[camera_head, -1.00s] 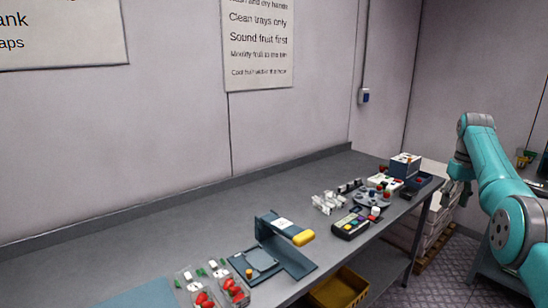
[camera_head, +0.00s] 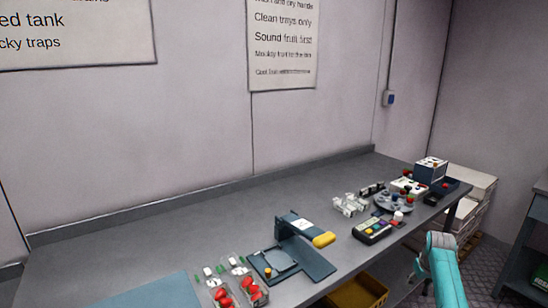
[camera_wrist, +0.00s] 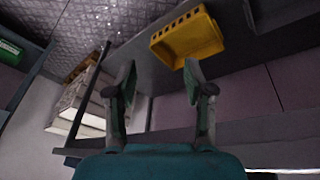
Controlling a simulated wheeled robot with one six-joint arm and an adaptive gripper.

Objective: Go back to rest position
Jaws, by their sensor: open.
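My gripper (camera_wrist: 160,85) is open and empty in the wrist view, its two fingers spread apart. Past the fingertips lie the underside of the bench and a yellow crate (camera_wrist: 190,38). In the head view my teal arm shows at the lower right, in front of the bench (camera_head: 190,225). The gripper itself cannot be made out there.
The bench carries strawberry punnets (camera_head: 238,290), a blue sealing device (camera_head: 305,248) with a yellow handle, a keypad box (camera_head: 376,230) and a round tray (camera_head: 393,203). The yellow crate (camera_head: 358,293) sits below. White stacked crates (camera_head: 474,190) stand beyond the bench's far end.

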